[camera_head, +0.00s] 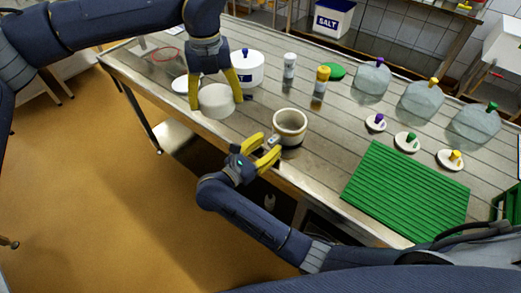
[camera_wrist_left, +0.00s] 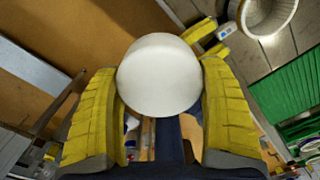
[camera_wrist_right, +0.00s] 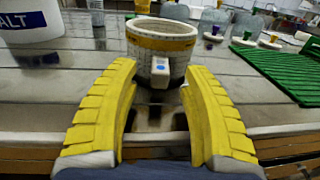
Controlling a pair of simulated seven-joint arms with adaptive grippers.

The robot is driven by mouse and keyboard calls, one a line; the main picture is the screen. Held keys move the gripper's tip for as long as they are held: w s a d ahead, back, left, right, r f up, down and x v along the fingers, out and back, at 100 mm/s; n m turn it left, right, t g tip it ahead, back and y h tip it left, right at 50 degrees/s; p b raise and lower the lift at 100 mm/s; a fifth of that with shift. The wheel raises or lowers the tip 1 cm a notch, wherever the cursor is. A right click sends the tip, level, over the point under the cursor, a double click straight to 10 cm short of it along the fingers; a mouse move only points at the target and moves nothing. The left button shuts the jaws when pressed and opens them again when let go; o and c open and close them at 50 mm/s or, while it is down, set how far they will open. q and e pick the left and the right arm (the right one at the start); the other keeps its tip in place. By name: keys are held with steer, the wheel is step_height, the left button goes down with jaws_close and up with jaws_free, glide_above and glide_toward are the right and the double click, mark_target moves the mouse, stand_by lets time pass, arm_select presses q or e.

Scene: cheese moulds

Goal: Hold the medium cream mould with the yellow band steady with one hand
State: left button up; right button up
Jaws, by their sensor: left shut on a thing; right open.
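The cream mould (camera_head: 290,122) with a yellow band below its rim stands upright near the table's front edge. In the right wrist view the mould (camera_wrist_right: 160,42) shows a white tag with a blue dot facing me. My right gripper (camera_head: 270,143) is open, just on the near side of the mould, its fingertips pointing at it; whether they touch it I cannot tell. My left gripper (camera_head: 216,102) points down and is shut on a smooth white round block (camera_head: 217,99), left of the mould. The block (camera_wrist_left: 160,75) fills the space between the fingers in the left wrist view.
A white salt pot (camera_head: 247,70) stands behind the left gripper. A green ribbed mat (camera_head: 405,193) lies at the right. Three small discs with purple, green and yellow knobs, such as the purple-knobbed disc (camera_head: 375,123), and clear domes (camera_head: 421,101) stand behind it. Two shakers stand behind the mould.

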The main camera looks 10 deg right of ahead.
mark_target(278, 137)
steer(key=shift+x, duration=1.75)
steer(key=shift+c, duration=0.5)
jaws_close()
